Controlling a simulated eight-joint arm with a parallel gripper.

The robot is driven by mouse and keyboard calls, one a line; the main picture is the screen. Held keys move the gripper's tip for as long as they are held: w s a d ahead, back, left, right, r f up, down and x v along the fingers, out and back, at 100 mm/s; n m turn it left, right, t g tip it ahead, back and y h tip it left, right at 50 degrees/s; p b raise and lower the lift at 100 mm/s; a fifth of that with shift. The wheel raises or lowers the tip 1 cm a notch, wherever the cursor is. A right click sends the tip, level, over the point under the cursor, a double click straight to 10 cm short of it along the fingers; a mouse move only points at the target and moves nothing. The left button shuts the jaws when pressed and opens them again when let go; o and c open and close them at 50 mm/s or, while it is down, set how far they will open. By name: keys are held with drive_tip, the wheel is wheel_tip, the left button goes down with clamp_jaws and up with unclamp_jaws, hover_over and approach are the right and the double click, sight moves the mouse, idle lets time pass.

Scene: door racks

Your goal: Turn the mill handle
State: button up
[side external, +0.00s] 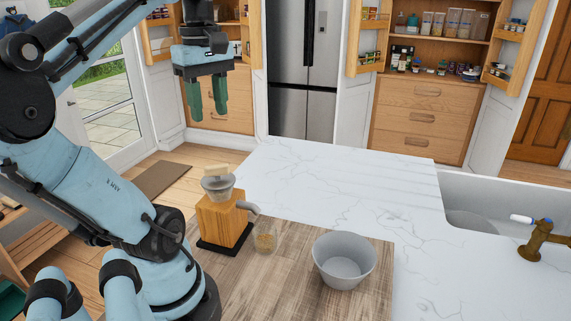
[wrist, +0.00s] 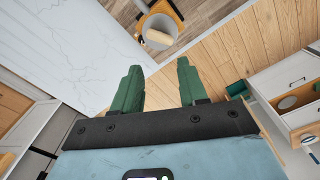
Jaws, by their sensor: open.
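The mill (side external: 220,220) is a wooden block on a dark base with a grey round hopper on top. Its handle (side external: 215,171) has a pale wooden grip and sits over the hopper. In the wrist view the handle (wrist: 158,39) shows at the top, ahead of the fingertips, with the mill (wrist: 173,10) partly cut off by the frame edge. My gripper (side external: 208,112) is open and empty, with green fingers pointing down. It is high above and apart from the mill. The wrist view shows both fingers of my gripper (wrist: 159,75) spread with floor between them.
The white marble counter (side external: 350,180) is clear up to the sink (side external: 475,220) and brass tap (side external: 540,240).

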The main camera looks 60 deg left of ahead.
sight(216, 165)
wheel_tip(216, 165, down, 12)
drive_tip(key=n, duration=1.2)
drive_tip(key=shift+f, duration=0.1)
clamp_jaws()
